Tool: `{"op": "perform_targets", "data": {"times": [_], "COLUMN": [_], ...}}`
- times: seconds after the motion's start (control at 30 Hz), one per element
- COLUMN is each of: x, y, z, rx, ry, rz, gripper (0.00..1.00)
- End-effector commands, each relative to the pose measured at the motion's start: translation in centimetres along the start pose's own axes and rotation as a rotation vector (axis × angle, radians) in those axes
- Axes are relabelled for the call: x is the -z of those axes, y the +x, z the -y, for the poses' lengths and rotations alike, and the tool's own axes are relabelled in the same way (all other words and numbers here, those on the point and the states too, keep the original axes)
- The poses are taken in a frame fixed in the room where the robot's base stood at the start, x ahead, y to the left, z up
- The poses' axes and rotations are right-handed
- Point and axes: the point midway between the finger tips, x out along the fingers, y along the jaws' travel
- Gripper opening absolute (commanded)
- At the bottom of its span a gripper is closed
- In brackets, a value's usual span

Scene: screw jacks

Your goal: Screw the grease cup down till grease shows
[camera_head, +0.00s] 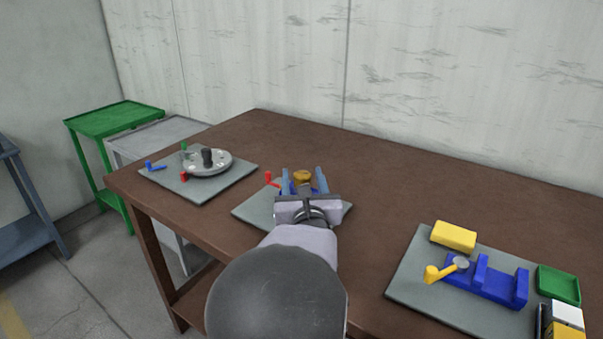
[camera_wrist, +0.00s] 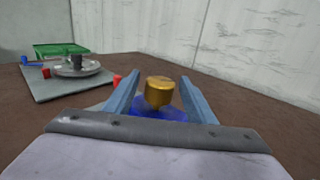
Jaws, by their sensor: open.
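The brass-coloured grease cup (camera_head: 302,176) stands upright on a blue fixture on the middle grey plate (camera_head: 250,212). In the wrist view the grease cup (camera_wrist: 159,92) sits between the two finger lines, with the blue fixture (camera_wrist: 158,114) under it. My gripper (camera_head: 304,178) is open, its blue-grey fingers on either side of the cup. In the wrist view my gripper (camera_wrist: 154,88) shows gaps on both sides of the cup, so no contact is seen. My arm hides much of the fixture in the head view. I see no grease.
A red lever (camera_head: 270,180) stands beside the fixture. At left a grey plate holds a round metal disc (camera_head: 222,165) with a black knob. At right another plate holds a blue vise (camera_head: 490,280), a yellow block (camera_head: 453,236) and a green tray (camera_head: 559,284). Brown tabletop lies free between plates.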

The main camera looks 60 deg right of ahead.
Motion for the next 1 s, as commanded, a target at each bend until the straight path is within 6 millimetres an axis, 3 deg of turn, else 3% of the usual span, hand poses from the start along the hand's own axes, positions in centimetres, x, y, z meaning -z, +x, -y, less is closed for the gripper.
{"op": "perform_targets", "data": {"times": [0.2, 0.43, 0.77, 1.0], "x": [-0.1, 0.0, -0.1, -2.5], "y": [-2.4, -3.3, -3.2, -1.2], "z": [0.0, 0.0, 0.0, 0.0], "rx": [0.001, 0.000, -0.002, -0.056], "ry": [-0.001, -0.001, -0.002, -0.033], "rz": [0.002, 0.001, 0.001, 0.027], "gripper": [0.50, 0.50, 0.50, 0.50]}}
